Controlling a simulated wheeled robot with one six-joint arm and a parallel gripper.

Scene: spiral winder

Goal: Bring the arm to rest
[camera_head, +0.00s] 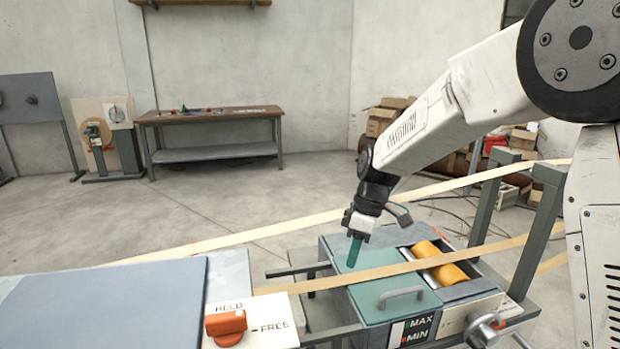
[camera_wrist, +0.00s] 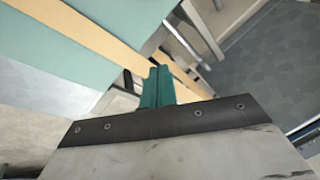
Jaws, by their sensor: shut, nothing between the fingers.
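My gripper (camera_head: 355,250) hangs from my white arm in the middle of the head view, pointing down over the green-lidded box. Its green fingers are together with nothing between them. In the wrist view the green fingers (camera_wrist: 158,88) also show side by side. The green lid (camera_head: 385,297) with its grey handle lies beneath and to the right of the fingertips. A pale tan strip (camera_head: 460,253) runs across the box, close to the fingertips in the picture; I cannot tell the gap between them.
A yellow roller (camera_head: 440,264) sits in the box's right side. An orange knob (camera_head: 226,324) on a HELD/FREE plate is at the lower left. Grey upright posts (camera_head: 537,240) stand at the right. A workbench (camera_head: 212,114) is against the back wall, with open floor in front.

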